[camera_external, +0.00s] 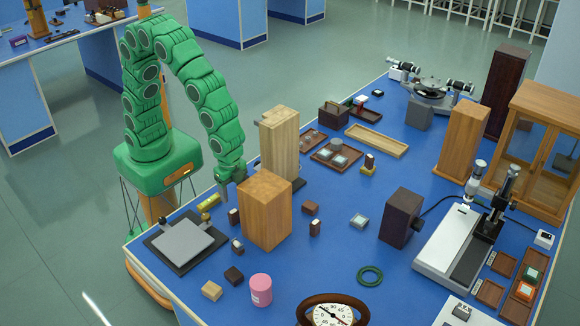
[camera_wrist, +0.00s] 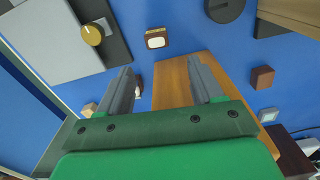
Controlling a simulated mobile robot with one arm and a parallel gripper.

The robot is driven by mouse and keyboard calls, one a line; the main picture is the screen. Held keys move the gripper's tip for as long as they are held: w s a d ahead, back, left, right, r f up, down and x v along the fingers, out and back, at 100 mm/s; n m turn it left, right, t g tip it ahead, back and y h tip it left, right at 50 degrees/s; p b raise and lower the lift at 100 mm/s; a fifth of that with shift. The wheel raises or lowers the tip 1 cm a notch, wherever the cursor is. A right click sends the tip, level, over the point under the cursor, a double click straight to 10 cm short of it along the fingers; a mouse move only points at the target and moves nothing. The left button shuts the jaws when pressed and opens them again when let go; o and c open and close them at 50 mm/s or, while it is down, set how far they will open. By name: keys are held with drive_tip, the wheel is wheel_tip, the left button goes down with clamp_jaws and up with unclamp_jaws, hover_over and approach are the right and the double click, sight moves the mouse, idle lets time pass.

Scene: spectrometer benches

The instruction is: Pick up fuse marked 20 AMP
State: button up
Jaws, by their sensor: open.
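No marking reading 20 AMP is legible, so I cannot tell which piece is that fuse. Small dark pieces with pale faces stand on the blue bench: one (camera_external: 234,217) near my gripper, one (camera_external: 238,245) in front of it, one (camera_external: 315,228) right of the large wooden block (camera_external: 265,213), and one (camera_external: 368,163) on a yellow base. In the wrist view a brown piece with a white face (camera_wrist: 157,39) lies beyond my fingertips. Another pale piece is partly hidden beside the left finger. My gripper (camera_external: 222,190) is open and empty above the bench; its fingers also show in the wrist view (camera_wrist: 158,68).
A tall pale wooden block (camera_external: 280,150) and the large wooden block stand close right of my gripper. A grey plate on a dark base (camera_external: 183,243) lies front left. A pink cylinder (camera_external: 261,290) and a dial gauge (camera_external: 332,314) are at the front. The bench's centre has open room.

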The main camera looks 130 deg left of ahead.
sight(234, 212)
wheel_tip(234, 212, down, 6)
drive_tip(key=shift+f, duration=0.2)
drive_tip(key=shift+s+d+f, duration=0.15)
drive_tip(key=shift+f, duration=2.8)
drive_tip(key=c, duration=1.1)
drive_tip(key=shift+o, duration=0.2)
drive_tip(key=shift+r, duration=0.1)
